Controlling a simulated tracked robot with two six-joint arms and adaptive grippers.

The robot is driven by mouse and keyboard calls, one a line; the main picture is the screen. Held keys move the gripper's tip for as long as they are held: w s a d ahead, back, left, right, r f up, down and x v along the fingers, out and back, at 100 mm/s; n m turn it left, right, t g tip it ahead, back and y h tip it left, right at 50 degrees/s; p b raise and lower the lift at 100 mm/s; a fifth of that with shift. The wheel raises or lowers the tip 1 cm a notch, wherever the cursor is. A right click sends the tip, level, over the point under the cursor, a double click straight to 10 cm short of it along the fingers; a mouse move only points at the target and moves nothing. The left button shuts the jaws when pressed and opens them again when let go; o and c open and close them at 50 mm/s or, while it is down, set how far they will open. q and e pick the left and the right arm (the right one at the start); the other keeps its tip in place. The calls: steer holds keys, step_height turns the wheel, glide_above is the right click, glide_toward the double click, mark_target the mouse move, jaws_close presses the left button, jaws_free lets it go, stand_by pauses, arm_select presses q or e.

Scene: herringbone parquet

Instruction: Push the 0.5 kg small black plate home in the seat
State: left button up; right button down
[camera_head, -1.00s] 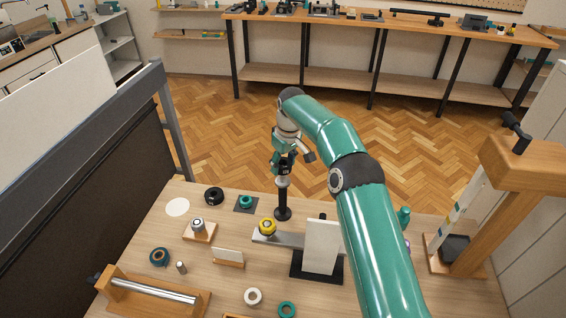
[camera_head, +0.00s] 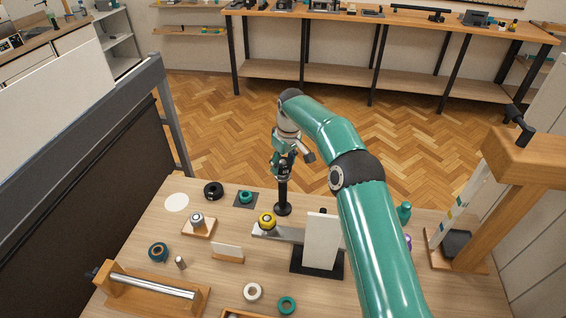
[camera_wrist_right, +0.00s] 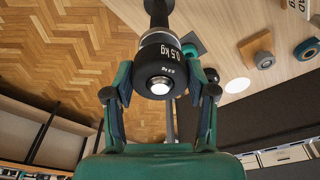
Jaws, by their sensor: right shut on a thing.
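The small black plate (camera_wrist_right: 163,62), marked 0.5 kg, has a silver pin at its centre in the wrist view. My right gripper (camera_wrist_right: 160,92) is shut on it, with a finger on each side. In the head view my right gripper (camera_head: 283,172) is above a black upright post (camera_head: 283,195) with a round base on the table. The post also shows beyond the plate in the wrist view (camera_wrist_right: 157,12). The plate is in line with the post's top; I cannot tell whether it is fully seated. My left gripper is not in view.
A wooden frame (camera_head: 480,215) stands at right.

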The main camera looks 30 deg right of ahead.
mark_target(287, 166)
steer(key=shift+f+b, duration=0.55)
steer(key=shift+f, duration=0.55)
steer(key=shift+c, duration=1.5)
jaws_free()
steer(key=shift+r, duration=0.1)
steer(key=r, duration=0.4)
steer(key=s+r, duration=0.1)
steer(key=r, duration=0.6)
steer(key=shift+s+d+r, duration=0.2)
steer(key=shift+s+r, duration=0.1)
steer(key=shift+s, duration=0.05)
steer(key=shift+s, duration=0.1)
